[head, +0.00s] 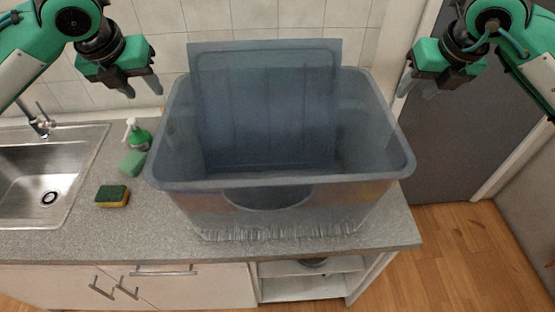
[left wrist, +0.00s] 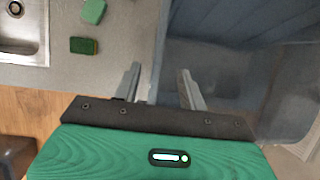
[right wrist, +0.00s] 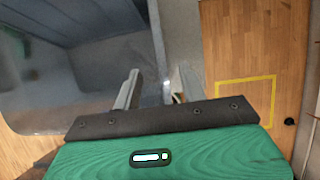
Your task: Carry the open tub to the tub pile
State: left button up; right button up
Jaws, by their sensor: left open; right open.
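The open tub (head: 290,215) is a large, see-through blue-grey box standing upright on the counter. A flat panel (head: 265,60) of the same colour rises above its back rim; I cannot tell whether it is a hinged lid or a loose one. My left gripper (head: 143,88) is open and empty, above and beside the tub's left side. In the left wrist view the tub (left wrist: 225,70) fills the right part, with its edge between the fingers. My right gripper (head: 416,88) is open and empty by the right side. The tub (right wrist: 75,85) also shows in the right wrist view. I see no tub pile.
The grey counter (head: 110,238) carries a green spray bottle (head: 138,134), a green block (head: 132,162) and a yellow-green sponge (head: 112,196) left of the tub. A sink (head: 40,180) lies further left. Wooden floor with a yellow outline (right wrist: 246,80) is clear at the right.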

aim_at(165, 114)
pick_arm(q)
jog(key=x, duration=1.4)
pick_arm(e)
jog(key=x, duration=1.4)
jog(key=shift+w, duration=0.1)
pick_arm(q)
jog(key=shift+c, duration=0.2)
pick_arm(e)
jog(key=shift+c, duration=0.2)
pick_arm(q)
grip_shut()
pick_arm(e)
grip_shut()
pick_arm(q)
jog(key=shift+w+r, duration=0.1)
jog(key=shift+r, duration=0.05)
pick_arm(e)
jog(key=shift+r, duration=0.2)
